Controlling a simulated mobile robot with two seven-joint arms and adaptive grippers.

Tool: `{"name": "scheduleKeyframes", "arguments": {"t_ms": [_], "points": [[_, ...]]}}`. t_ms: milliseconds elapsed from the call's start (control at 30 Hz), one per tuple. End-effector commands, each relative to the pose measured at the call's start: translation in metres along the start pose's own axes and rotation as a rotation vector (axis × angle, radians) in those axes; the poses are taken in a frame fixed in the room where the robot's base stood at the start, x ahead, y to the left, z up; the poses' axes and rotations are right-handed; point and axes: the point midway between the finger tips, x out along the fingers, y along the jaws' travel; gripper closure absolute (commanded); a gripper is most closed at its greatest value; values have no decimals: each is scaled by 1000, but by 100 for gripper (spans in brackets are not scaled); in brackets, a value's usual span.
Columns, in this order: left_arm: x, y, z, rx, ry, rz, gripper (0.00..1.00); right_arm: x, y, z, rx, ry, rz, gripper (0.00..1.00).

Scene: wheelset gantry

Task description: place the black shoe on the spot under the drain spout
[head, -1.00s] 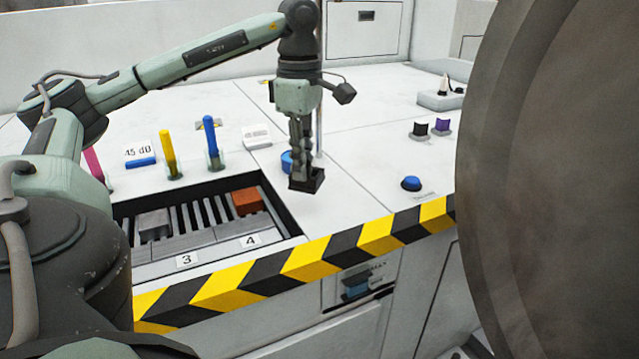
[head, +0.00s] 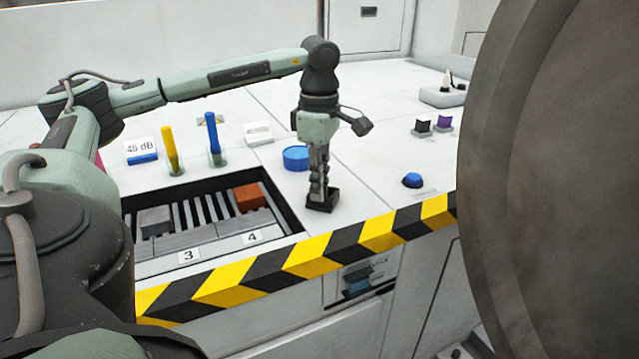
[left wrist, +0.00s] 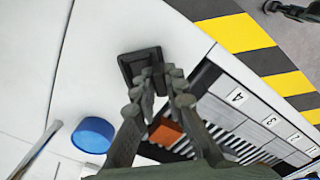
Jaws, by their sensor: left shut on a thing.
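My left gripper (head: 320,187) points down over the white top, just right of the slotted tray. It is shut on a dark block, which I take as the black shoe (head: 321,202). The shoe also shows in the left wrist view (left wrist: 140,65), held at the tips of my left gripper (left wrist: 157,88). It is at or just above the surface; I cannot tell whether it touches. A grey rod (left wrist: 36,148) shows at the lower left of the wrist view; I cannot tell whether it is the drain spout. The marked spot is not discernible. My right gripper is out of view.
A blue disc (head: 297,158) stands behind the gripper. The slotted tray (head: 290,222) holds a brown block (head: 249,197). Yellow (head: 170,150) and blue (head: 213,140) pegs stand behind it. A blue button (head: 412,180) is to the right. A large brown wheel (head: 560,180) blocks the right side.

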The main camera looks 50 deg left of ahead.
Motion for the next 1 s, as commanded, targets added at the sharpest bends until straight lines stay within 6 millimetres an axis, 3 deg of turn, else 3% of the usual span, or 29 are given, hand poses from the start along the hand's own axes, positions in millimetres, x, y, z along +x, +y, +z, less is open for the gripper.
{"name": "scheduleKeyframes", "arguments": {"t_ms": [33,200,600,1000], "points": [[1,0,0,0,0,0,88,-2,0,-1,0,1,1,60],[0,0,0,0,0,0,68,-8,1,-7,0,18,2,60],[-7,0,0,0,-1,2,68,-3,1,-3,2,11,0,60],[-88,1,1,0,-4,2,68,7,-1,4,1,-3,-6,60]]}}
